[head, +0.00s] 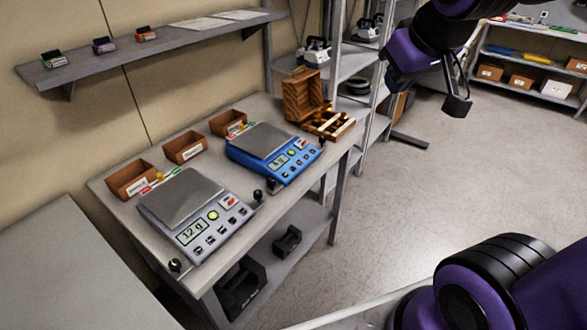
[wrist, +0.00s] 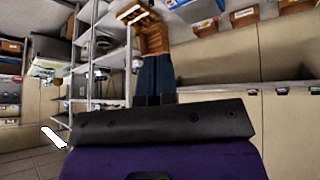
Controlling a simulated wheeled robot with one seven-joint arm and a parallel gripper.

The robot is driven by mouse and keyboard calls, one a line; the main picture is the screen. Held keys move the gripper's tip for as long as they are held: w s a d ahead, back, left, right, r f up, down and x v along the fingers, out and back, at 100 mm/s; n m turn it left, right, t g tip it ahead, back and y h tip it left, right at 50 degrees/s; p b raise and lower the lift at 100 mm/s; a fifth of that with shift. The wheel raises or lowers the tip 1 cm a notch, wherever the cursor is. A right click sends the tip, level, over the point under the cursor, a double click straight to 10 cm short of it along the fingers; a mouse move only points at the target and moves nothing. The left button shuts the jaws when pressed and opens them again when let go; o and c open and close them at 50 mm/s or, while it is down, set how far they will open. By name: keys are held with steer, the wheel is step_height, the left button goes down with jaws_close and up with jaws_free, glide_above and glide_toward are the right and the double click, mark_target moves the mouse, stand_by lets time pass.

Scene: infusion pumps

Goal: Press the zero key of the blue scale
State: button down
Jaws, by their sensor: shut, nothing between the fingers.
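The blue scale (head: 284,164) stands on the bench in the head view, toward its right half. It has a grey weighing plate (head: 262,140), a small lit display (head: 278,162), a round green-yellow key (head: 291,153) and several dark keys along its front. The key labels are too small to read, so I cannot tell which is the zero key. My gripper (wrist: 154,99) is shut and empty at the bottom of the wrist view. In the head view my purple hand hangs in the air at the upper right, well apart from the scale.
A grey scale (head: 186,205) reading about 12 g stands nearer on the bench. Brown bins (head: 185,148) line the wall side. An open wooden box (head: 303,95) sits behind the blue scale. A shelf rack (head: 357,67) stands beyond. The floor at right is clear.

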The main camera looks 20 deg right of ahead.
steer(key=w+f+n+t, duration=0.25)
steer(key=w+f, duration=0.25)
steer(key=w, duration=0.7)
steer(key=n+t+y, duration=0.2)
steer(key=n+y, duration=0.2)
steer(key=n, duration=0.4)
glide_above(295, 172)
steer(key=s+d, duration=0.2)
step_height(295, 172, down, 22)
steer(key=shift+a+f+y, duration=0.35)
steer(key=shift+f+y, duration=0.05)
steer(key=shift+f, duration=0.1)
steer(key=shift+w+a+f, duration=0.2)
steer(key=shift+w+f, duration=0.1)
steer(key=shift+f, duration=1.1)
steer(key=shift+w+a+f, duration=0.25)
steer(key=shift+w+f, duration=0.1)
steer(key=shift+f, duration=1)
steer(key=shift+w+a+f, duration=0.2)
steer(key=shift+w+f, duration=0.1)
steer(key=shift+f, duration=1.1)
steer(key=shift+f, duration=0.15)
steer(key=shift+w+f, duration=0.1)
steer(key=shift+f, duration=0.15)
